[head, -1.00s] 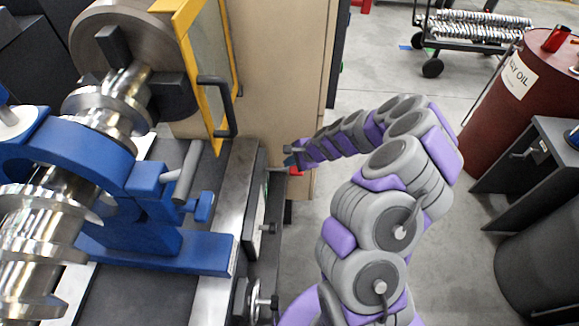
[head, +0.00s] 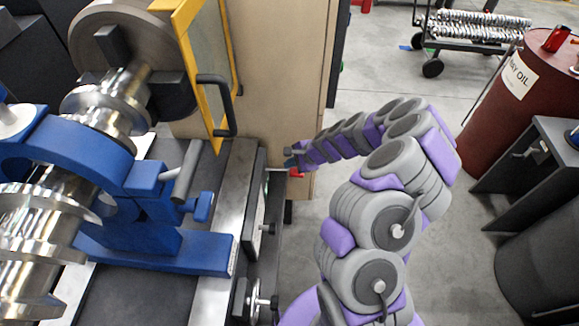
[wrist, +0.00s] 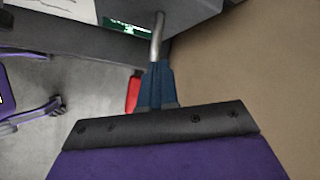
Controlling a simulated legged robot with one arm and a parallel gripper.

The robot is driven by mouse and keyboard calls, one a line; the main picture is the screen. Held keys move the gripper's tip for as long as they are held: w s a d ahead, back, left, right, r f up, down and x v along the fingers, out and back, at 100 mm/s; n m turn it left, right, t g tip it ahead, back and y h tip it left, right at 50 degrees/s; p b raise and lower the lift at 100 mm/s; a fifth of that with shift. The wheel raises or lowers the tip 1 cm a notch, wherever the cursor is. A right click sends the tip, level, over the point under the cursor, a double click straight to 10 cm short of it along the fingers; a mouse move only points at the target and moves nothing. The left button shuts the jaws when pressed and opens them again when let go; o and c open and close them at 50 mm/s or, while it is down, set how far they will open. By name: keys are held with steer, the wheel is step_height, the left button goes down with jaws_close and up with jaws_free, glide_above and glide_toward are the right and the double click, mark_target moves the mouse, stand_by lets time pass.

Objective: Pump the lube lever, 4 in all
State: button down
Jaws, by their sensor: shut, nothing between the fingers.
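My gripper (wrist: 155,88) shows in the wrist view as two blue fingers held together, empty. A bent silver rod (wrist: 157,38) rises from just beyond the fingertips; I cannot tell whether they touch it. A red handle-like piece (wrist: 132,92) hangs just left of the fingers. I cannot tell for sure which of these is the lube lever. In the head view my gripper (head: 291,162) is small, at the far end of my purple and grey arm, beside the machine's front. A grey knob-like end (head: 289,152) and a bit of red (head: 297,172) show there.
The lathe-like machine with a blue steady rest (head: 150,250) and a yellow-framed door (head: 205,75) fills the left. A beige cabinet (head: 285,70) stands behind my gripper. A dark red oil barrel (head: 500,110) and a dark stand (head: 530,170) are at right. Grey floor lies between.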

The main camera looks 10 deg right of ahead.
mark_target(288, 170)
steer(key=shift+d+f+b, duration=0.1)
steer(key=shift+f+b, duration=0.2)
steer(key=shift+f, duration=0.55)
stand_by(0.8)
steer(key=shift+r, duration=0.1)
stand_by(0.4)
steer(key=shift+a+r+p, duration=0.2)
steer(key=shift+r+p, duration=1.4)
steer(key=shift+r, duration=0.2)
steer(key=r+p, duration=0.2)
steer(key=r, duration=0.1)
steer(key=r+p, duration=0.2)
steer(key=shift+w+a, duration=0.15)
steer(key=shift+a, duration=0.2)
